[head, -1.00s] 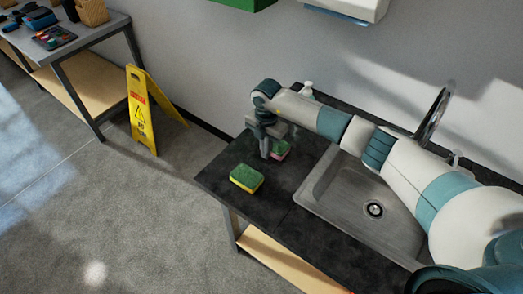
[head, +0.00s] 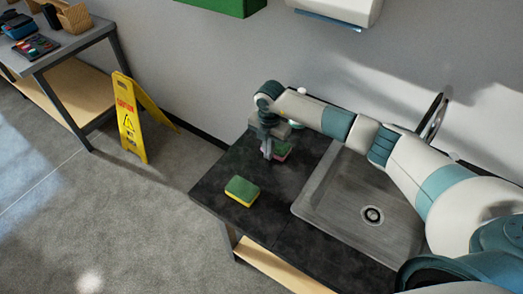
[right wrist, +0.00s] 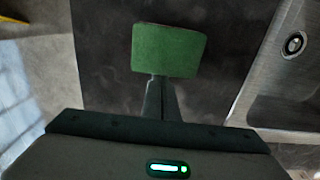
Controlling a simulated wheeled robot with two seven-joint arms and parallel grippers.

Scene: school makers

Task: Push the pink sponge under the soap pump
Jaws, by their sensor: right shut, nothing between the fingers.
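The pink sponge (head: 283,151), pink with a green top, lies on the dark counter, partly hidden by my right gripper. In the right wrist view a green-topped sponge (right wrist: 168,48) sits straight ahead of the fingertips, close enough that I cannot tell whether they touch. My right gripper (head: 267,153) is shut and empty, pointing down at the sponge's left side. My left gripper is not in view.
A yellow sponge with a green top (head: 242,191) lies nearer the counter's front left edge. A steel sink (head: 335,207) is set into the counter on the right, with a faucet (head: 433,117) behind it. A wall runs along the back.

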